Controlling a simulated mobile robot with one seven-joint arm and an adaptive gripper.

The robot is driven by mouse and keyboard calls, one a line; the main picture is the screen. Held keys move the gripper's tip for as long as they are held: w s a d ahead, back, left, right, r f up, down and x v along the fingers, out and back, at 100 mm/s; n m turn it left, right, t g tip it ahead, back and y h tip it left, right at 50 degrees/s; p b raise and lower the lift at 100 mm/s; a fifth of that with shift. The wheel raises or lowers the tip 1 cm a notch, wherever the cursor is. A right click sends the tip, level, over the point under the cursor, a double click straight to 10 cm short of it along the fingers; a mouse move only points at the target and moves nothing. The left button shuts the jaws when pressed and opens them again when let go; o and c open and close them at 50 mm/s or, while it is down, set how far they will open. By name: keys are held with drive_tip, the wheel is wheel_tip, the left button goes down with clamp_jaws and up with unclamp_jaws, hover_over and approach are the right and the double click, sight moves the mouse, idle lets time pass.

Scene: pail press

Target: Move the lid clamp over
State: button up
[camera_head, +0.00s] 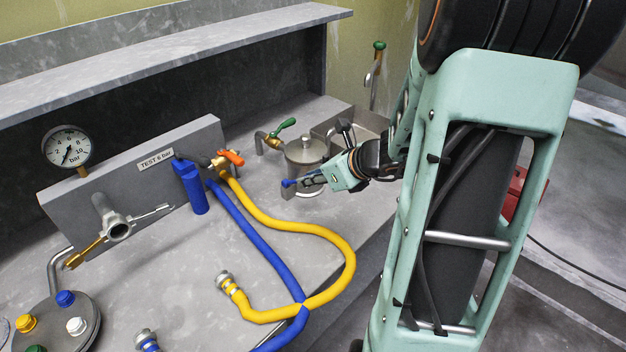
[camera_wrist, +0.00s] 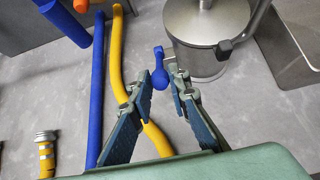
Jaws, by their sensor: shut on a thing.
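A metal pail (camera_head: 306,155) with a lid and a top knob stands at the back of the bench; it fills the top of the wrist view (camera_wrist: 205,45). A small blue-ended handle (camera_wrist: 159,75) sits low at its near side and appears to be part of the lid clamp. It also shows at my fingertips in the head view (camera_head: 288,183). My gripper (camera_head: 302,182) is shut on this handle, with one finger on each side in the wrist view (camera_wrist: 172,80). The clamp's joint to the pail is partly hidden by the fingers.
A yellow hose (camera_head: 343,262) and a blue hose (camera_head: 254,242) cross the bench left of my gripper. A green-handled tap (camera_head: 284,125) stands behind the pail, and a sink (camera_head: 362,133) lies to its right. A gauge panel (camera_head: 130,178) stands at left.

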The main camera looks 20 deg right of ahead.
drive_tip(key=shift+w+a+r+p, duration=0.25)
drive_tip(key=shift+w+r+p, duration=0.1)
drive_tip(key=shift+w+r, duration=0.4)
drive_tip(key=shift+r, duration=0.15)
drive_tip(key=shift+w+a+r+p, duration=0.35)
drive_tip(key=shift+w+r+p, duration=0.25)
drive_tip(key=shift+w+r, duration=0.15)
drive_tip(key=shift+w+a, duration=0.1)
drive_tip(key=shift+w, duration=0.2)
drive_tip(key=shift+w+r, duration=0.15)
drive_tip(key=shift+w+a+r+p, duration=0.2)
drive_tip(key=shift+w+a+p, duration=0.05)
drive_tip(key=shift+w, duration=0.2)
drive_tip(key=shift+w+a+r+p, duration=0.15)
drive_tip(key=shift+w+a+p, duration=0.1)
drive_tip(key=shift+w, duration=0.5)
drive_tip(key=shift+a, duration=0.1)
